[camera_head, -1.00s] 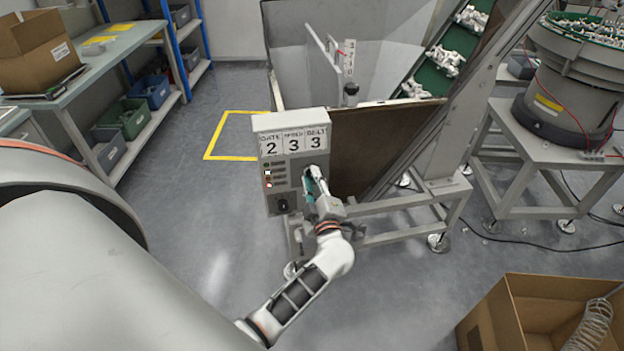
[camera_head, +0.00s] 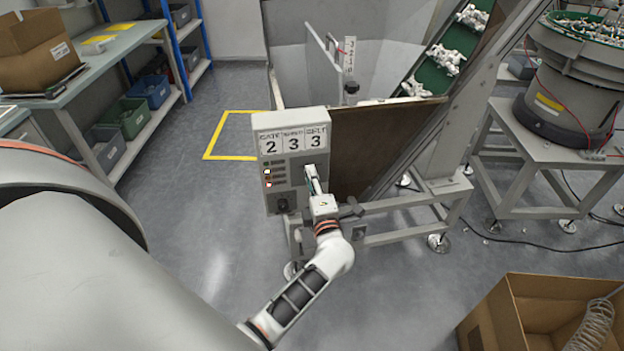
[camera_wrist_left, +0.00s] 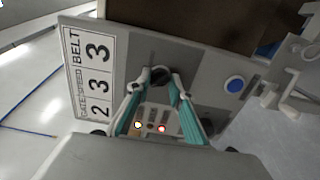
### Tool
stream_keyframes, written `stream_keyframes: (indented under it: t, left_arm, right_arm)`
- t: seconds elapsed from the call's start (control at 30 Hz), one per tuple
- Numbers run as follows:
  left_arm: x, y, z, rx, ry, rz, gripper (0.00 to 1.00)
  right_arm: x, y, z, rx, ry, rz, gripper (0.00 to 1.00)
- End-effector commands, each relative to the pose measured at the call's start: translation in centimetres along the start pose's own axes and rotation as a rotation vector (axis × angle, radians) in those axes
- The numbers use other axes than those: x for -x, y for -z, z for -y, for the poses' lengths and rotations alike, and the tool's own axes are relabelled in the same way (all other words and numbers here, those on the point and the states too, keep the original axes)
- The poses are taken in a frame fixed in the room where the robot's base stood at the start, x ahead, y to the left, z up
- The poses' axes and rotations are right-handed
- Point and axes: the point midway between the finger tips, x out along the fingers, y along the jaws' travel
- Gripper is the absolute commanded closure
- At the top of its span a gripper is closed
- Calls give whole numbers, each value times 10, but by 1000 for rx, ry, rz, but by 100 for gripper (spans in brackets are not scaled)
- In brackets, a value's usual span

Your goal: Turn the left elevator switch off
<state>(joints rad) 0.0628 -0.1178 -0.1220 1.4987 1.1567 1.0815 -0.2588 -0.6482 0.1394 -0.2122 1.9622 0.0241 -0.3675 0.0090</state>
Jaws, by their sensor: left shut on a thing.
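The elevator control box (camera_head: 262,150) stands at the frame's front corner, with the labels GATE, SPEED and BELT over the digits 2, 3, 3. My left gripper (camera_head: 311,175) is at the right part of its face. In the left wrist view, its teal-lined fingers (camera_wrist_left: 157,82) are shut on a black knob (camera_wrist_left: 158,74), which is mostly hidden in the head view. A white-yellow light (camera_wrist_left: 137,125) and a red light (camera_wrist_left: 162,128) glow on the panel. A second black knob (camera_head: 282,204) sits low on the box. My right gripper is not in view.
A blue button (camera_wrist_left: 234,85) sits on the panel in the wrist view. The elevator's green belt (camera_head: 440,62) carries white parts behind. A cardboard box (camera_head: 535,315) stands at lower right, and shelves (camera_head: 130,118) stand at left. The floor around the yellow marking is clear.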

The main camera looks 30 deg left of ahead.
Motion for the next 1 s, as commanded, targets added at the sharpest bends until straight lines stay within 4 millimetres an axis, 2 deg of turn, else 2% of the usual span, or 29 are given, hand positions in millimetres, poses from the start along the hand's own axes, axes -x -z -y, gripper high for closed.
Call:
stream_keyframes:
  t: [0.33, 0.9, 0.93, 1.0]
  left_arm:
    - [1, 0, 2, 162, 2, 1, 100]
    - [1, 0, 2, 199, 3, 0, 100]
    - [1, 0, 2, 199, 3, 0, 76]
    - [1, 0, 2, 199, 3, 0, 63]
  right_arm:
    - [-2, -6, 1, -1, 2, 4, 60]
    - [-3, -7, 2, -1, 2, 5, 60]
    - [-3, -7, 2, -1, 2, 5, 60]
    - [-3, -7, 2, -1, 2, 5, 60]
